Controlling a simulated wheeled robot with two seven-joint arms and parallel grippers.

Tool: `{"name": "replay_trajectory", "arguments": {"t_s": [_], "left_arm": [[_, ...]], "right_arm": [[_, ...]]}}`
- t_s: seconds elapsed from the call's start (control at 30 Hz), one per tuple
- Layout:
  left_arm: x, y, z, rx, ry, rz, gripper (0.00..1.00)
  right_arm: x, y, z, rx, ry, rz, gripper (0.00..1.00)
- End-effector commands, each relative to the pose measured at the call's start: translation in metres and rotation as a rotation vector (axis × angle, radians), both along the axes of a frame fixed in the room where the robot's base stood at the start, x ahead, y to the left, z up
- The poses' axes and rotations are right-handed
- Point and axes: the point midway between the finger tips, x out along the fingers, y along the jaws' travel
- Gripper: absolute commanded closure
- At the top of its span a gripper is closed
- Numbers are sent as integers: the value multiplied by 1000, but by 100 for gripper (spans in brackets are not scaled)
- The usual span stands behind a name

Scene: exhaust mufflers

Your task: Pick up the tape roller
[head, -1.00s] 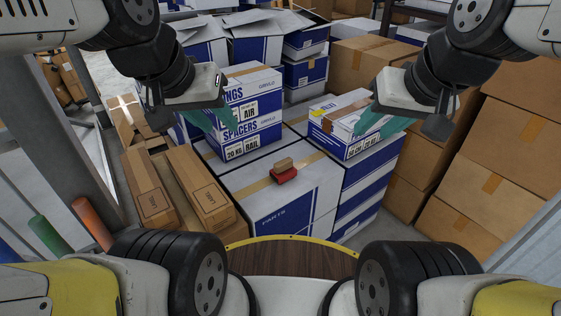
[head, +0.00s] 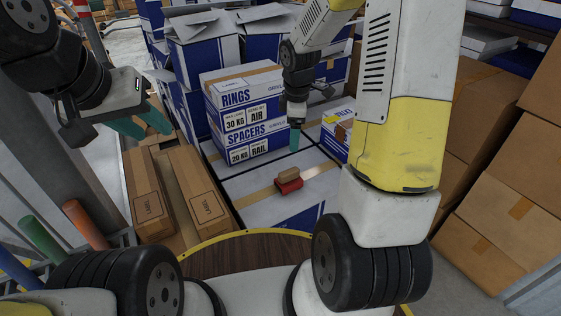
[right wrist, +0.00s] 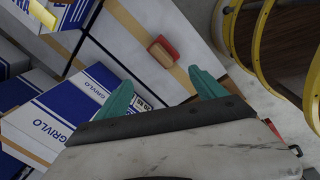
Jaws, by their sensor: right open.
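The tape roller (head: 288,183) is a small red piece with a tan-brown block on top. It lies on the taped top of a white-and-blue carton (head: 255,207). In the right wrist view the tape roller (right wrist: 163,50) shows beyond the fingertips, apart from them. My right gripper (head: 295,140) points down above the cartons, behind the tape roller in the head view. Its teal fingers (right wrist: 160,85) are spread and empty in the right wrist view. My left gripper (head: 147,124) is at the upper left, with its teal fingers apart and nothing seen between them.
Stacked RINGS (head: 237,95) and SPACERS cartons stand just left of my right gripper. Two long brown boxes (head: 148,198) lie at the left. Brown cartons (head: 487,170) are piled at the right. The carton top around the tape roller is mostly clear.

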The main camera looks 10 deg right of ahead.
Motion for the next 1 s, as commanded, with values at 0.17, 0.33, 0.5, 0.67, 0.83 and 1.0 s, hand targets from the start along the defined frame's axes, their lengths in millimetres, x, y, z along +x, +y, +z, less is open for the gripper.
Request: {"name": "replay_trajectory", "arguments": {"t_s": [0.17,0.33,0.5,0.67,0.83,1.0], "left_arm": [[0,0,0,0,0,0,64],[0,0,0,0,0,0,64],[0,0,0,0,0,0,64],[0,0,0,0,0,0,64],[0,0,0,0,0,0,64],[0,0,0,0,0,0,64]], "right_arm": [[21,4,-89,-30,95,304,20],[26,8,-141,-32,138,487,20],[27,10,-164,-30,153,554,20],[27,9,-183,-30,155,558,20],[28,7,-204,-30,156,557,20],[29,5,-228,-31,154,557,20]]}}
